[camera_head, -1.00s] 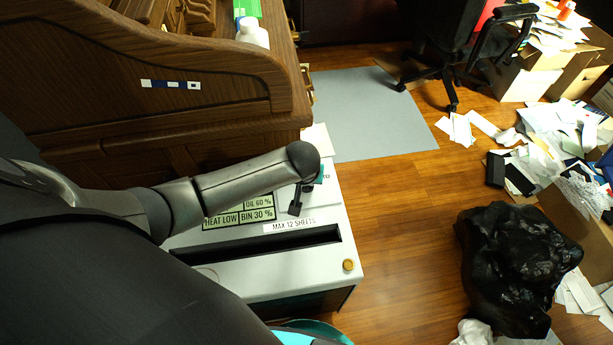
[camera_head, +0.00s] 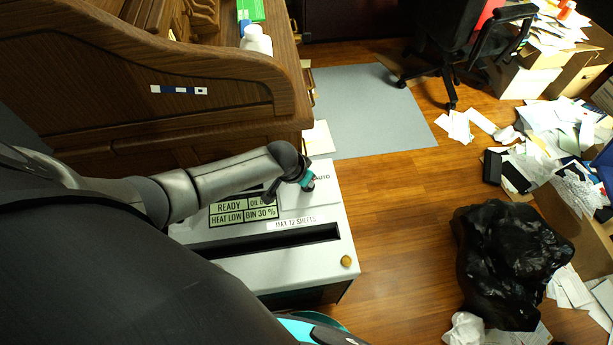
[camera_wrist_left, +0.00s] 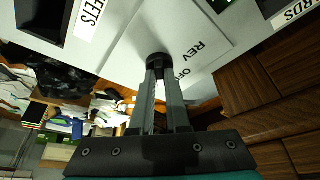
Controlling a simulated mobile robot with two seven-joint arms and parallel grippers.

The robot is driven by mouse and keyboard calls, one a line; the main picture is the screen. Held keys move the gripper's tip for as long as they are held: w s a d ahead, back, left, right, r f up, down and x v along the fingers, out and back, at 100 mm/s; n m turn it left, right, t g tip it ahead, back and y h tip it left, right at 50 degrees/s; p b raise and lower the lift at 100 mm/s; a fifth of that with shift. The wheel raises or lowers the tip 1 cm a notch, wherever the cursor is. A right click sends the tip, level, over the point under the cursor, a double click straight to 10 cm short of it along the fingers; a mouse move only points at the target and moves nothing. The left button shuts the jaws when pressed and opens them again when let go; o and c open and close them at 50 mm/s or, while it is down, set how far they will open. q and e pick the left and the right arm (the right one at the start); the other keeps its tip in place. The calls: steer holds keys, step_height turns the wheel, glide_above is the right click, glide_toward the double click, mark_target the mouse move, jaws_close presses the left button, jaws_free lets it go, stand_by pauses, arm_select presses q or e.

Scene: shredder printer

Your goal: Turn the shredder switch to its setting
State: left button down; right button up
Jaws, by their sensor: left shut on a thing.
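The shredder (camera_head: 265,265) is a white-topped machine with a dark feed slot, below the centre of the head view. Its switch (camera_wrist_left: 158,61) is a round black knob on a pale plate in the left wrist view, with the labels OFF and REV beside it. My left gripper (camera_wrist_left: 160,72) is shut on this knob, its two fingers close together. In the head view the left hand is over the far right part of the shredder top, beside the AUTO label (camera_head: 322,177). The hand hides most of the knob there, and its pointing direction cannot be told. My right gripper is out of view.
A display (camera_head: 228,218) reads READY, HEAT LOW and BIN 30 %. A wooden roll-top desk (camera_head: 110,90) stands behind the shredder. A black bag (camera_head: 510,265) and scattered papers lie to the right. Some wooden floor (camera_head: 400,220) between is clear.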

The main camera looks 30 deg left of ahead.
arm_select(q)
steer(key=shift+s+a+f+m+g+h, duration=0.1)
steer(key=shift+m+g+h, duration=0.1)
steer(key=shift+m, duration=0.45)
steer(key=shift+a+f+m+g+h, duration=0.1)
steer(key=shift+m+h, duration=0.1)
steer(key=shift+m, duration=0.45)
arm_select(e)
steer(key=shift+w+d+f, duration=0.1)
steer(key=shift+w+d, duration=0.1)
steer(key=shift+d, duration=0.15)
arm_select(q)
steer(key=shift+r, duration=0.1)
steer(key=c, duration=0.9)
jaws_free()
steer(key=shift+r, duration=0.15)
steer(key=p+v, duration=0.6)
steer(key=v, duration=0.9)
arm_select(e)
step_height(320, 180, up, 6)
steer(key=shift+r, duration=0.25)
arm_select(q)
steer(key=shift+a, duration=0.1)
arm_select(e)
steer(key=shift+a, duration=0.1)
